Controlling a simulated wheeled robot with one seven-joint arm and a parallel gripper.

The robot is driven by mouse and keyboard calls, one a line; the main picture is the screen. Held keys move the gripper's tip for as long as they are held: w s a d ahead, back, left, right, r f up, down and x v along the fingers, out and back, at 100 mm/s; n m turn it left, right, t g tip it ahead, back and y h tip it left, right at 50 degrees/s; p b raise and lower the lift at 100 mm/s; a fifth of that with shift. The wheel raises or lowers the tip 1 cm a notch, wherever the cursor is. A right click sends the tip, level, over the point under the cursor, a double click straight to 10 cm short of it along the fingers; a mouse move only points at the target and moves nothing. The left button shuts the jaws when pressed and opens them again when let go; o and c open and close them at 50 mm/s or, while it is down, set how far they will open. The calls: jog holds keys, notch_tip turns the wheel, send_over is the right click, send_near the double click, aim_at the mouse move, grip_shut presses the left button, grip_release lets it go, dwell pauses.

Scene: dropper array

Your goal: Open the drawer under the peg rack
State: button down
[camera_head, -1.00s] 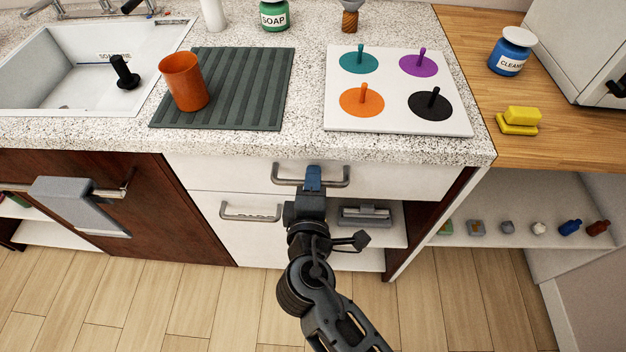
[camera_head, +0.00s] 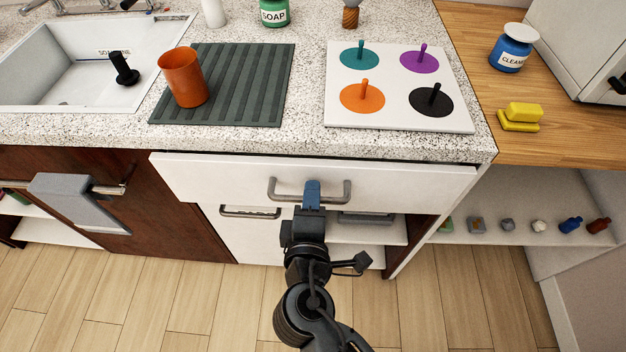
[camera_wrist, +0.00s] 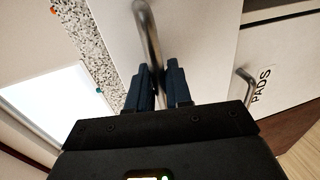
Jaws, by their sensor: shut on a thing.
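The peg rack (camera_head: 398,117) is a white board on the counter with teal, purple, orange and black discs, each with an upright peg. Below it is a wide white drawer (camera_head: 400,182) with a grey bar handle (camera_head: 283,191). The drawer front stands a little out from the counter, so it is partly open. My gripper (camera_head: 312,192) is shut on the handle near its middle. In the wrist view, the blue fingers (camera_wrist: 160,88) sit on both sides of the handle bar (camera_wrist: 148,30). The inside of the drawer is hidden.
A lower drawer handle (camera_head: 245,211) is just below, left of my gripper. An orange cup (camera_head: 182,78) stands on a dark ribbed mat (camera_head: 255,85). A cloth (camera_head: 65,200) hangs on a rail at left. Floor in front is clear.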

jog(key=f+v, duration=0.2)
jog(key=v, duration=0.7)
jog(key=s+f+b+v, duration=0.1)
jog(key=f+v, duration=0.1)
jog(key=v, duration=0.8)
jog(key=c, duration=1.2)
grip_release()
jog(key=b+v, duration=0.1)
jog(key=v, duration=0.7)
jog(key=shift+w, duration=0.1)
